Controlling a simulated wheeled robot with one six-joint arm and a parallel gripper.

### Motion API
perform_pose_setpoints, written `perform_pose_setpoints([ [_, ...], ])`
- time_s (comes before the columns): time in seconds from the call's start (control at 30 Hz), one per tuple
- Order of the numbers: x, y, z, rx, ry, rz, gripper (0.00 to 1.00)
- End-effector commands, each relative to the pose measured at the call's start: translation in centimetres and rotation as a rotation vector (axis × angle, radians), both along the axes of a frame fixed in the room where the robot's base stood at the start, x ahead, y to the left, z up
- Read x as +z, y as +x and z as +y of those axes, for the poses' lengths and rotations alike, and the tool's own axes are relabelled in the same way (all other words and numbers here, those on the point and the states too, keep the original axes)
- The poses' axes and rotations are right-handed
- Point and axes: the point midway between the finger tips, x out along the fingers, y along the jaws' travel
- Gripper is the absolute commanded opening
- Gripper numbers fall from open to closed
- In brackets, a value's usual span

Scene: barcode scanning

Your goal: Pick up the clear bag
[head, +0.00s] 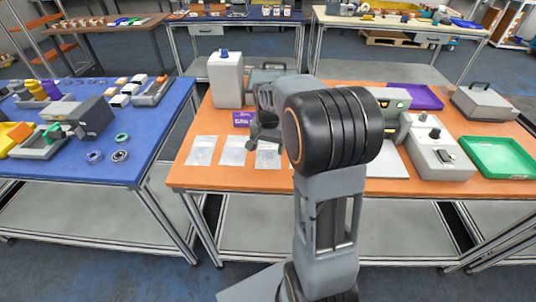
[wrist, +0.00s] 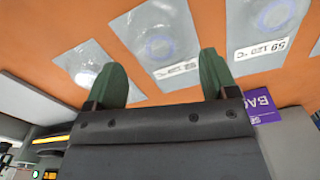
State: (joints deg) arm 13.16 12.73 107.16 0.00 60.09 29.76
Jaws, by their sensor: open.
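Three clear bags lie flat in a row on the orange table (head: 225,174). They are the left bag (head: 201,150), the middle bag (head: 233,150) and the right bag (head: 268,156), which my arm partly covers. In the wrist view, the three bags (wrist: 90,66), (wrist: 160,45) and (wrist: 262,30) show round rings inside, and two show printed labels. My gripper (wrist: 162,80) is open and empty, with its green fingertips apart above the table near the middle bag. In the head view my arm hides most of the gripper.
A purple sign (head: 241,119) stands behind the bags, next to a white container (head: 226,80). A grey device (head: 440,150), a green tray (head: 497,157) and a purple tray (head: 420,97) are on the right. A blue table (head: 120,165) with parts stands left.

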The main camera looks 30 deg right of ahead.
Motion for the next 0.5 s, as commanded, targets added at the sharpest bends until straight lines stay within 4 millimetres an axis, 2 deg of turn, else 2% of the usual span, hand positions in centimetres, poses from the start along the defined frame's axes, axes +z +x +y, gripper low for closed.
perform_pose_setpoints([
  [0.2,-2.9,-0.1,0.0,-0.001,0.001,0.002,0.79],
  [0.5,-3.9,0.0,0.0,-0.001,0.000,0.000,0.79],
])
